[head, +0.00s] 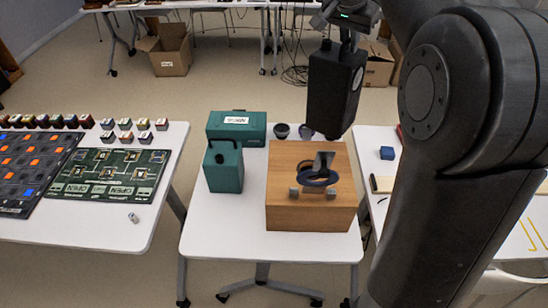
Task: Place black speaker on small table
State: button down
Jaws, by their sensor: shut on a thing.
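The black speaker (332,92) hangs upright in the head view, above the far right part of the small white table (222,228). My gripper (345,38) is above it and shut on its top. The fingertips are partly hidden by my arm. A gap to the tabletop seems to show, but the exact height of the speaker cannot be told. A wooden box (290,218) with a dark blue ring-shaped device on top stands on the right half of the small table.
A teal case (236,125) and a teal speaker-like box (223,168) stand on the small table's left side. Two dark cups (282,131) sit behind the wooden box. The table's front left is bare. A left table (140,212) holds boards; a right table (378,208) stands close.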

jog(key=s+a+n+y, duration=0.1)
jog(key=s+a+n, duration=0.1)
jog(key=s+a, duration=0.65)
jog(key=s+a+f+n+t+y, duration=0.1)
jog(key=s+a+n, duration=0.35)
jog(key=a, duration=0.75)
jog(key=s+a+n+y, duration=0.1)
jog(key=s+a, duration=0.8)
jog(key=a, duration=0.2)
notch_tip(320, 180, down, 22)
jog(key=shift+m, duration=0.35)
jog(key=c, duration=1.5)
grip_release()
